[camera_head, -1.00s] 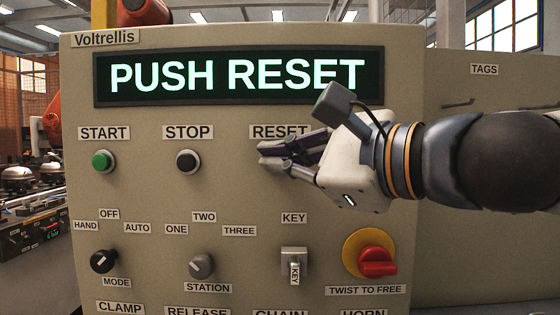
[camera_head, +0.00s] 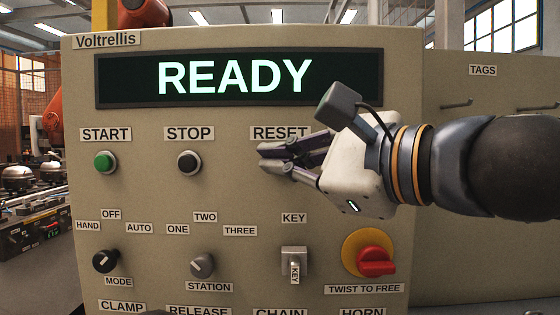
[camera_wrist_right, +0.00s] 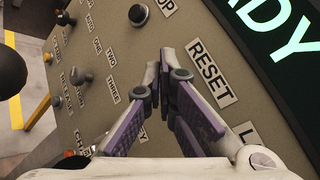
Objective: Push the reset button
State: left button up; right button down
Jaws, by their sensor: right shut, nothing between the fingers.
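The control panel (camera_head: 240,185) faces me, and its display (camera_head: 236,77) reads READY in white letters. The RESET label (camera_head: 280,132) is on the panel's upper right and also shows in the right wrist view (camera_wrist_right: 211,74). The reset button itself is hidden behind my right gripper in both views. My right gripper (camera_head: 262,158) is shut and empty, its fingertips just below the RESET label; I cannot tell whether they touch the button. In the right wrist view its fingers (camera_wrist_right: 163,68) meet close to the panel face. My left gripper is not in view.
The green START button (camera_head: 104,161) and black STOP button (camera_head: 189,162) sit to the left. Below are the MODE knob (camera_head: 105,261), STATION knob (camera_head: 202,264), key switch (camera_head: 294,262) and red twist knob (camera_head: 376,261). A panel with a TAGS label (camera_head: 482,70) stands at right.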

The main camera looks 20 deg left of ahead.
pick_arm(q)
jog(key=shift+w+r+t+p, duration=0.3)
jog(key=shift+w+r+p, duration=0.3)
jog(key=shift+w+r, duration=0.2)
pick_arm(e)
jog(key=s+d, duration=0.1)
jog(key=s, duration=0.4)
jog(key=shift+s+d, duration=0.35)
jog(key=shift+s, duration=0.05)
